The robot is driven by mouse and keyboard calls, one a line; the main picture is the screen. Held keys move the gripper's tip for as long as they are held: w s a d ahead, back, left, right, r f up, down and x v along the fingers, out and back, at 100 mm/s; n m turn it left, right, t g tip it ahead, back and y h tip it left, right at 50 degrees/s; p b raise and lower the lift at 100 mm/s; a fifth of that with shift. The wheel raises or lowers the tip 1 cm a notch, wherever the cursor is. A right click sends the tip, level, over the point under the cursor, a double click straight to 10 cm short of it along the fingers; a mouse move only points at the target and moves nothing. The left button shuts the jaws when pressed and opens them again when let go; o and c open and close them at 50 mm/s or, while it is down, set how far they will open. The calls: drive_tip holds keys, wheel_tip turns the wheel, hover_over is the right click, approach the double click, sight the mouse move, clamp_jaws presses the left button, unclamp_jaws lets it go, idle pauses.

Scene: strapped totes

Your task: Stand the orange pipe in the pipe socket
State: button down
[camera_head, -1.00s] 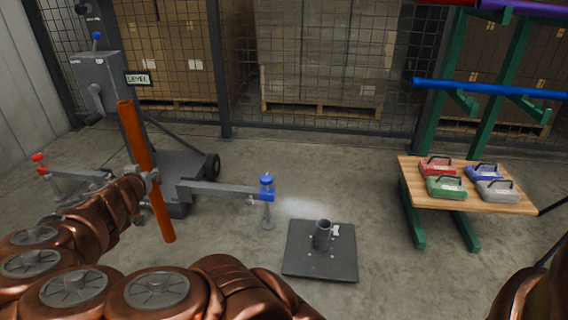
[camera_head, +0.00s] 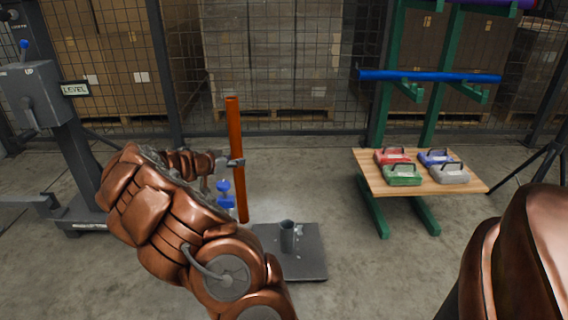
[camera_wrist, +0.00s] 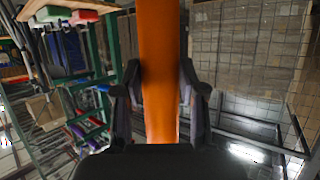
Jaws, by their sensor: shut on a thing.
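The orange pipe (camera_head: 235,165) is held nearly upright in my gripper (camera_head: 232,163), which is shut on it around its middle. In the wrist view the pipe (camera_wrist: 160,70) runs between the two fingers of my gripper (camera_wrist: 161,95). The pipe socket (camera_head: 287,237) is a short grey tube standing on a dark square base plate (camera_head: 307,262) on the floor. The pipe's lower end shows to the left of the socket in the head view, apart from it. Part of the plate's left side is hidden behind my arm.
A grey lifting stand (camera_head: 50,110) with a LEVEL sign (camera_head: 75,88) is at left. A blue clamp fitting (camera_head: 225,195) shows just left of the pipe. A wooden bench (camera_head: 420,180) with several coloured cases is at right, below a rack with a blue pipe (camera_head: 430,76).

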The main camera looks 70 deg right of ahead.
drive_tip(key=s+d+f+m+g+y+b, duration=0.1)
drive_tip(key=s+d+m+g, duration=0.1)
drive_tip(key=s+d, duration=0.4)
drive_tip(key=s+d+f+m+g+y, duration=0.1)
drive_tip(key=s+d+m+g, duration=0.15)
drive_tip(key=s, duration=0.55)
wheel_tip(320, 180, down, 13)
drive_tip(key=p, duration=0.1)
drive_tip(key=shift+d, duration=0.25)
idle(1.9)
drive_tip(key=shift+s+f, duration=0.1)
drive_tip(key=shift+f, duration=0.05)
drive_tip(key=c, duration=0.6)
unclamp_jaws()
drive_tip(key=shift+a, duration=0.1)
drive_tip(key=v, duration=1.2)
drive_tip(key=shift+f, duration=0.1)
idle(0.5)
